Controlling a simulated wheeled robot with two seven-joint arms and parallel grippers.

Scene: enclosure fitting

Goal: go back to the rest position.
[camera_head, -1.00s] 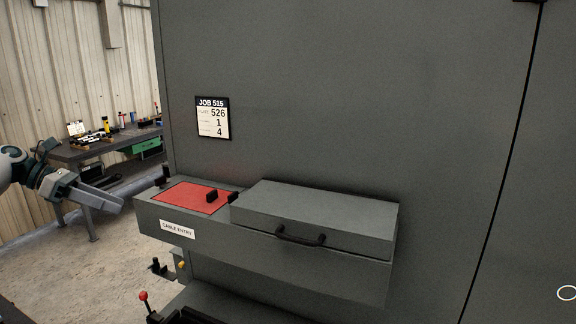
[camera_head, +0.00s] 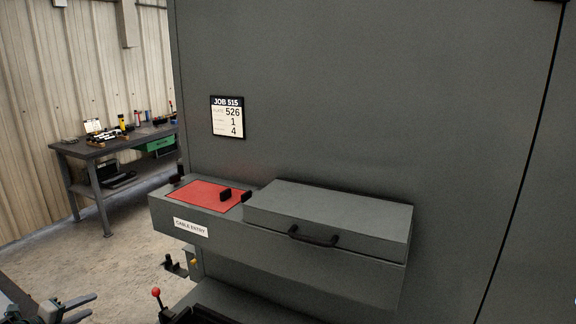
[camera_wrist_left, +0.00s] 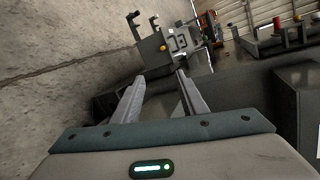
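My left gripper (camera_head: 82,308) is low in the bottom left corner of the head view, in front of the concrete floor and well apart from the grey enclosure (camera_head: 360,100). In the left wrist view its two fingers (camera_wrist_left: 158,78) stand apart with nothing between them, so it is open and empty. My right gripper is not in the head view.
A grey ledge labelled CABLE ENTRY (camera_head: 190,226) juts from the enclosure, with a red plate (camera_head: 205,195) and a handled lid (camera_head: 330,215). A red-knobbed lever (camera_head: 156,293) stands below. A workbench (camera_head: 100,150) stands at the back left.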

